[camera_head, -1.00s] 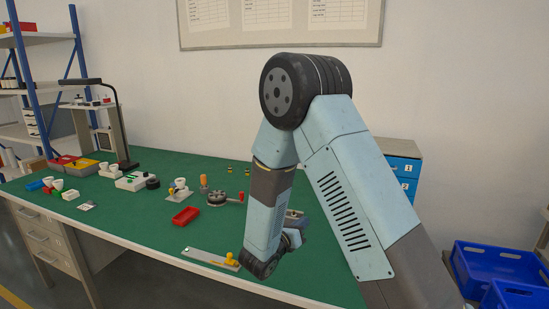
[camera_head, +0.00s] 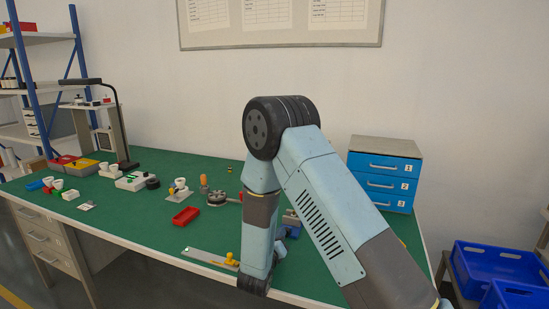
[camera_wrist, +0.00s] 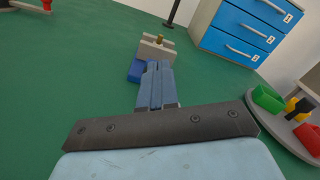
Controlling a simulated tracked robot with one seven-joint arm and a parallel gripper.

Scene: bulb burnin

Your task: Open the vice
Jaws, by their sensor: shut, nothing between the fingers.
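The vice (camera_wrist: 158,45) is ahead of my gripper in the wrist view. It shows a pale grey-beige jaw block with a small brass-coloured piece on top, and a blue part at its lower left. My gripper (camera_wrist: 158,66) is shut and empty, its two blue fingers side by side, pointing at the vice and covering some of it. I cannot tell whether the fingertips touch it. How far apart the jaws stand is not clear.
A blue drawer cabinet (camera_head: 384,173) stands behind and right of the vice. A round tray (camera_wrist: 286,130) with coloured pieces is at right in the wrist view. A red tray (camera_head: 185,215), a red-knobbed round device (camera_head: 217,198) and a yellow-clamped plate (camera_head: 210,258) lie left of my arm.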

